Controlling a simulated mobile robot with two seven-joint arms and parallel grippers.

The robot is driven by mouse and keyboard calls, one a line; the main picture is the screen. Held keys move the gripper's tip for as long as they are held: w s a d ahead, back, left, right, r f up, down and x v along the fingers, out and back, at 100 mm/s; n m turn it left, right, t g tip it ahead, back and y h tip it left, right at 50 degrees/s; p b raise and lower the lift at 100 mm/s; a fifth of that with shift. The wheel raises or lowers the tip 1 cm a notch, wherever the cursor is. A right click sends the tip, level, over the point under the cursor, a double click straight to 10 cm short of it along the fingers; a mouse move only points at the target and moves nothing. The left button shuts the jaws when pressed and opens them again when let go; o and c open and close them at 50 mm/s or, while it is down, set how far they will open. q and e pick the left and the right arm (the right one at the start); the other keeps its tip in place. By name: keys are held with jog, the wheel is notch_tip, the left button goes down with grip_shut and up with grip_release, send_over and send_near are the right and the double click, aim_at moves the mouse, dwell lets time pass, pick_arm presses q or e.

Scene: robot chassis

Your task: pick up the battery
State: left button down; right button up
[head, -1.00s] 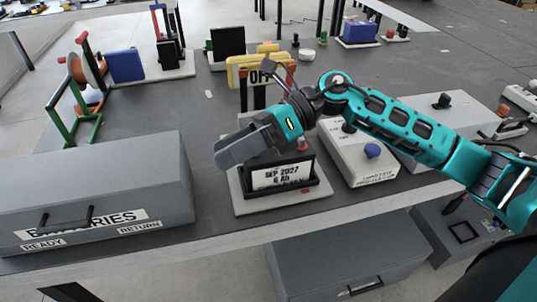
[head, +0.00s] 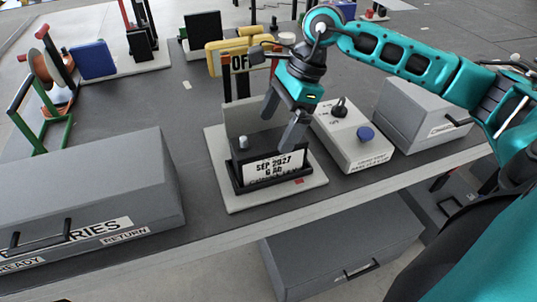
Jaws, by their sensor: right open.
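A small silver upright piece (head: 243,143), perhaps the end of the battery, shows at the holder's left end. I cannot make out the rest of a battery. My right gripper (head: 282,122) is open and empty, its two fingers pointing down above the holder, apart from the silver piece. My left gripper is not in view.
A grey box (head: 90,185) labelled batteries, ready and return stands at left. A control box with a blue button (head: 365,134) is at right, beside another grey box (head: 410,115). A yellow sign (head: 225,58) stands behind the holder. The table's front edge is close.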

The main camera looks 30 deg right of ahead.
aim_at(268, 139)
jog(key=x, duration=0.5)
jog(key=shift+w+a+f, duration=0.1)
jog(key=shift+a, duration=0.05)
jog(key=shift+c, duration=0.2)
grip_shut()
jog(key=shift+w+r, duration=0.15)
jog(key=shift+r, duration=0.1)
dwell(0.5)
